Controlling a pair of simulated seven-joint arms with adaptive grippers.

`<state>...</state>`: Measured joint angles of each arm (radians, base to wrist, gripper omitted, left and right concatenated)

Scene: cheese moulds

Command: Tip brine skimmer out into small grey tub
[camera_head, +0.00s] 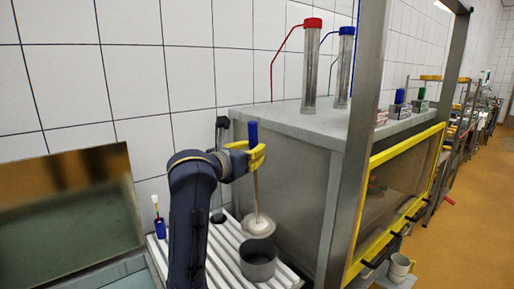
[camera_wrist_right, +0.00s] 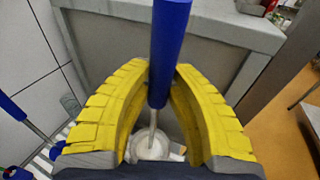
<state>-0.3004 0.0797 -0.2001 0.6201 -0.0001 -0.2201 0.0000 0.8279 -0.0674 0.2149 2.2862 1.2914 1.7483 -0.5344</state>
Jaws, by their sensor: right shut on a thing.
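The brine skimmer has a blue handle (camera_head: 253,133), a thin pale shaft and a round pale head (camera_head: 258,227). My right gripper (camera_head: 257,157), with yellow fingers, is shut on the blue handle, and the skimmer hangs nearly upright, head down. In the right wrist view the handle (camera_wrist_right: 168,45) passes between the yellow fingers (camera_wrist_right: 167,88), with the pale head (camera_wrist_right: 152,147) below. The small grey tub (camera_head: 258,268) stands on the ribbed white rack. The head appears at or just above its far rim; I cannot tell whether they touch. What the head holds is unclear. My left gripper is out of view.
A large grey steel cabinet (camera_head: 285,185) with a yellow-framed front stands right of the rack (camera_head: 222,262). A blue holder with a brush-like tool (camera_head: 159,222) is at the left. A tiled wall is behind.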

